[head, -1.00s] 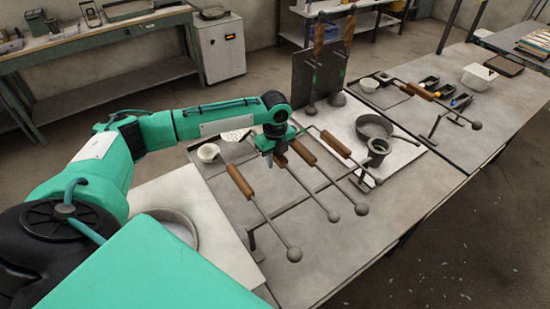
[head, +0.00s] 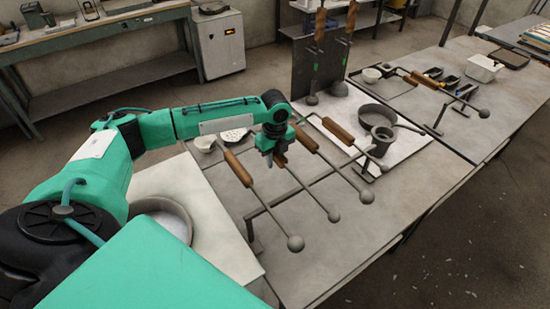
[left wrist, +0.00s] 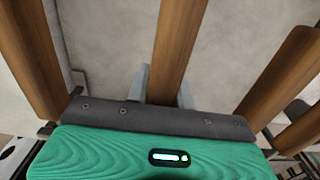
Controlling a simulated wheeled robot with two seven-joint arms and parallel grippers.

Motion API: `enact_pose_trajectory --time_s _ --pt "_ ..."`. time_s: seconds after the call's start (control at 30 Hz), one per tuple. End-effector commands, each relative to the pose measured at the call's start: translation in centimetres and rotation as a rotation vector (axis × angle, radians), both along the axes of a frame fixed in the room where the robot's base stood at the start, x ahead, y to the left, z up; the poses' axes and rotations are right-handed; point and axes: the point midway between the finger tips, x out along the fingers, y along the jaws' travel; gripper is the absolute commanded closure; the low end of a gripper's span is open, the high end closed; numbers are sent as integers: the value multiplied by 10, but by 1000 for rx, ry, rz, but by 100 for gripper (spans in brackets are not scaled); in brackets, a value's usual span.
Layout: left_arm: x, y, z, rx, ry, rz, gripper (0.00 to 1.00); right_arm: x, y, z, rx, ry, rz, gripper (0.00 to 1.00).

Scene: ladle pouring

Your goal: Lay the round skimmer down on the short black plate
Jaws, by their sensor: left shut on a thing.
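The round skimmer has a pale, perforated head (head: 234,135) and a wooden handle, mostly hidden by my gripper in the head view. Its thin rod runs to a ball end (head: 333,217). My left gripper (head: 279,158) is shut on this handle, which runs between the fingers in the left wrist view (left wrist: 178,45). The skimmer lies over the rack between other tools; its clearance is unclear. A low dark plate (head: 400,88) lies flat on the far table beside a small white bowl. I cannot tell for certain that it is the short black plate. My right gripper is out of view.
A cup ladle (head: 238,167) and another handled tool (head: 306,139) flank the skimmer on the rack (head: 251,232). An upright dark board (head: 303,65) holds two tools.

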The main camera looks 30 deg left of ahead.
Motion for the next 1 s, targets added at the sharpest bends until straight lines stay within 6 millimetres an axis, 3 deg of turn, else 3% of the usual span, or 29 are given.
enact_pose_trajectory --time_s 0.63,0.67,0.77,0.8,1.0 --pt "1 0 -2 -1 -2 0 100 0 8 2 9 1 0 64" --pt "1 0 -3 -1 -2 0 75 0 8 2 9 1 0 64" --pt "1 0 -3 -1 -2 0 55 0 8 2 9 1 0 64" --pt "0 0 -3 -1 -2 0 51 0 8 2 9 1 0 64" --pt "-1 0 -5 0 2 0 51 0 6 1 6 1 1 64"
